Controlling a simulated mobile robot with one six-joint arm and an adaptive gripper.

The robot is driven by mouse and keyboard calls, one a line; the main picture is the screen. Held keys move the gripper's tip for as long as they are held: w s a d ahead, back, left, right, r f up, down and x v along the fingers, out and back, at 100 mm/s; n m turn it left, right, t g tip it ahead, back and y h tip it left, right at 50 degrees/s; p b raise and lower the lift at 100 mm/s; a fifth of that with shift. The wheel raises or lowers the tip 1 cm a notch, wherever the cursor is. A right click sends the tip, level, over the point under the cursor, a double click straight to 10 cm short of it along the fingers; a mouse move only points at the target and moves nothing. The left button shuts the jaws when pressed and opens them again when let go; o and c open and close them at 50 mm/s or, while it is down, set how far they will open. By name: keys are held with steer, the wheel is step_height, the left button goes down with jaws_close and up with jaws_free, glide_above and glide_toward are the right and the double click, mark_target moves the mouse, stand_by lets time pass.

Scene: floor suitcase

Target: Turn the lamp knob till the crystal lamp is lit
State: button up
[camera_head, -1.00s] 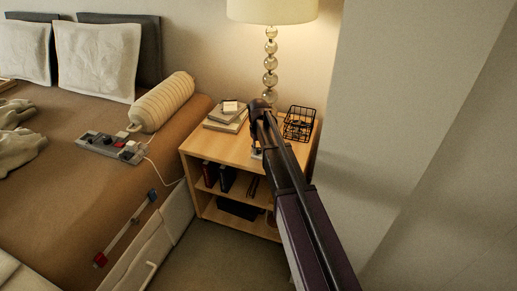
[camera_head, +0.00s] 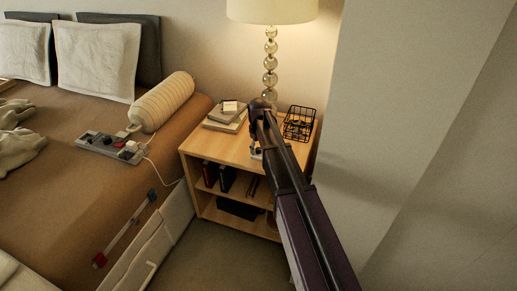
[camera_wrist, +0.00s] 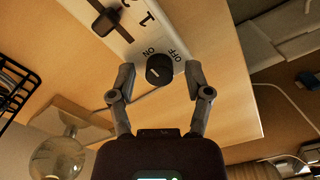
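The crystal lamp (camera_head: 270,62) stands at the back of the wooden nightstand, with stacked clear balls under a cream shade (camera_head: 272,9). The shade and the wall near it look warm and bright. In the wrist view, a round black knob (camera_wrist: 159,70) sits on a pale panel (camera_wrist: 130,25) marked ON and OFF. My gripper (camera_wrist: 159,68) is open, one finger on each side of the knob, with gaps visible between fingers and knob. In the head view my arm mostly hides the gripper and panel. A glass ball (camera_wrist: 57,160) shows at the wrist view's lower left.
The nightstand (camera_head: 200,146) also holds books (camera_head: 222,122) on the left and a black wire basket (camera_head: 299,123) on the right. A bed (camera_head: 90,205) with a roll, a grey control box (camera_head: 110,147) and gloves is left. A wall stands close on the right.

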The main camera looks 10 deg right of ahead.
mark_target(258, 149)
steer(key=shift+m, duration=0.4)
steer(key=m, duration=0.3)
steer(key=shift+m, duration=0.3)
steer(key=m, duration=0.4)
steer(key=shift+m, duration=0.3)
steer(key=m, duration=0.8)
steer(key=shift+m, duration=0.4)
steer(key=shift+r+p, duration=0.35)
steer(key=shift+r, duration=0.05)
step_height(258, 149, up, 13)
steer(key=p, duration=1.3)
steer(key=s+r+n+p, duration=0.4)
steer(key=s+r+p, duration=0.1)
steer(key=s, duration=0.3)
steer(key=s+d+r+n+p, duration=0.1)
steer(key=s+r+n+p, duration=0.3)
steer(key=s, duration=0.5)
steer(key=shift+s+r+p, duration=0.25)
steer(key=shift+r+p, duration=1.05)
